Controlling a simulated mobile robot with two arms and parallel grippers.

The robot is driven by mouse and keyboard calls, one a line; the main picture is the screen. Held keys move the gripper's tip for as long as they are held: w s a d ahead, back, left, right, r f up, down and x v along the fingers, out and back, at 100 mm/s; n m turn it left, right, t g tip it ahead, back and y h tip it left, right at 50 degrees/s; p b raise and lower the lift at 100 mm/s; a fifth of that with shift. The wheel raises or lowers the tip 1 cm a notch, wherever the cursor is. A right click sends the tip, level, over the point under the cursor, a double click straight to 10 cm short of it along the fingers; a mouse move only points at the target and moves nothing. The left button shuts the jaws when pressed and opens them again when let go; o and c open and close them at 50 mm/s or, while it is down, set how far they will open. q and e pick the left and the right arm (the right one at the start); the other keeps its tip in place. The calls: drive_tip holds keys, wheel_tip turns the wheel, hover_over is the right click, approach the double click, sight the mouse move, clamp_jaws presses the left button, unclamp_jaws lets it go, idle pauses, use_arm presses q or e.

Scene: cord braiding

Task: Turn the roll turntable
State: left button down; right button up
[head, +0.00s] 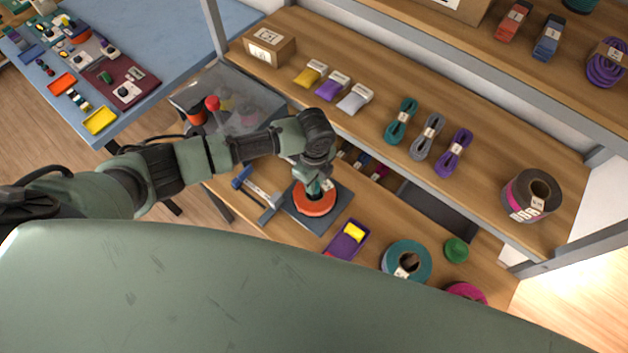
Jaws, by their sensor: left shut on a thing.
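The roll turntable is a round orange-red disc (313,203) on a dark square base (334,213), on the lower wooden shelf in the middle of the head view. My left gripper (316,186) reaches down from above and is shut at the centre of the disc, on a small teal part there. The gripper and wrist hide much of the disc's middle and far side, so the exact grip is hard to see. My right gripper is not in view.
A blue-handled clamp (257,187) lies left of the base. A purple tray with a yellow block (347,240), a teal roll (406,262) and a green round piece (456,250) sit to the right. The upper shelf (385,90) holds cord bundles and overhangs behind.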

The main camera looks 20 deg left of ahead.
use_arm(q)
drive_tip(key=shift+d+m, duration=0.15)
drive_tip(key=shift+m, duration=1.75)
drive_tip(key=shift+m+b, duration=0.5)
drive_tip(key=shift+m, duration=1.7)
drive_tip(key=shift+s+f+m+b, duration=0.1)
drive_tip(key=shift+m+b, duration=0.4)
drive_tip(key=shift+m, duration=1.6)
drive_tip(key=shift+m+b, duration=0.4)
drive_tip(key=shift+m, duration=1.2)
drive_tip(key=shift+m, duration=0.6)
drive_tip(key=c, duration=1.2)
unclamp_jaws()
